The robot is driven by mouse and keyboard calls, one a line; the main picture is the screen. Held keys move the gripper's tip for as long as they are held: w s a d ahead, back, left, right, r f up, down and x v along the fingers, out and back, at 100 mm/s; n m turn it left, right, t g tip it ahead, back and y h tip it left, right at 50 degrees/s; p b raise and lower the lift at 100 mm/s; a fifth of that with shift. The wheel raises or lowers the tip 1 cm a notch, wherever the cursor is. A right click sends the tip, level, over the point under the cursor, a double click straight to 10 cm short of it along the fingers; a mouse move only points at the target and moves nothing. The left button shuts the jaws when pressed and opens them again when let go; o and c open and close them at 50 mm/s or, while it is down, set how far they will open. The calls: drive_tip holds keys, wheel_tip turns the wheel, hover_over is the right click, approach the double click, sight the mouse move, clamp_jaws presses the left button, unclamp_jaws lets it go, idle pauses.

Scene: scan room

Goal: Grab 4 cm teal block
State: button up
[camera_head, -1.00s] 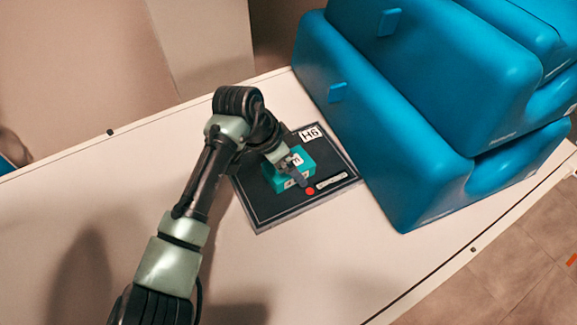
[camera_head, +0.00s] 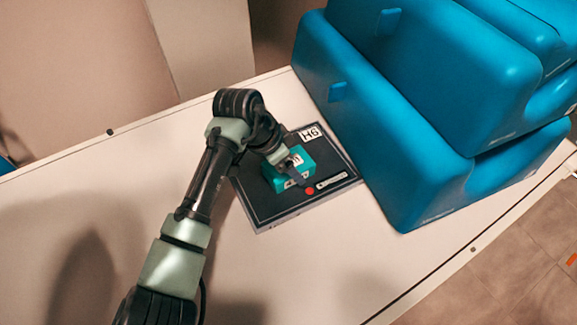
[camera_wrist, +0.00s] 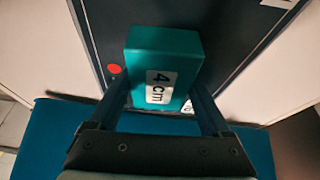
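The teal block (camera_head: 289,169) has a white label and sits on a dark square board (camera_head: 263,215). In the wrist view, the block (camera_wrist: 163,65) shows a label reading "4 cm". My gripper (camera_wrist: 160,95) is around the block, with one finger along its left side and one along its right. The fingertips lie close against the block's sides; I cannot tell whether they press on it. In the head view, my gripper (camera_head: 293,168) hides part of the block. The board under the block's far side is hidden.
A large blue padded stack (camera_head: 400,150) stands on the white table (camera_head: 300,270) just right of the board. The board has a red dot (camera_head: 309,191) and an "H6" label (camera_head: 309,134). The table left of and in front of the board is clear.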

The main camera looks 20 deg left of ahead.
drive_tip(key=c, duration=0.8)
